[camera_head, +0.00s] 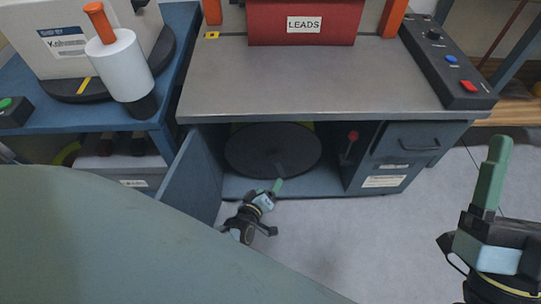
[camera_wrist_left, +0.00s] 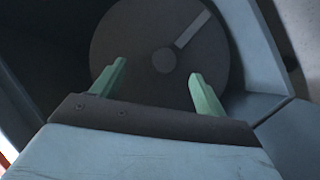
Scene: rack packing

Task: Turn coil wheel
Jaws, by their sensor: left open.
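The coil wheel (camera_head: 255,152) is a dark round disc inside the open cabinet under the workbench. In the left wrist view the wheel (camera_wrist_left: 125,45) fills the upper middle, with a pale grey bar running from near its hub to its upper right rim. My left gripper (camera_head: 277,185) is at the cabinet opening, just in front of the wheel's lower edge. In the wrist view its two green fingers (camera_wrist_left: 155,85) are spread apart with nothing between them. Whether the fingertips touch the disc cannot be told. My right gripper (camera_head: 497,150) is raised at the right edge, seen side-on, away from the wheel.
The cabinet door (camera_head: 196,180) stands open left of the wheel. A red-knobbed lever (camera_head: 351,140) and a drawer (camera_head: 408,143) are to its right. Above are the bench top (camera_head: 300,85), a red LEADS bin (camera_head: 305,22) and a button box (camera_head: 448,65). The floor in front is clear.

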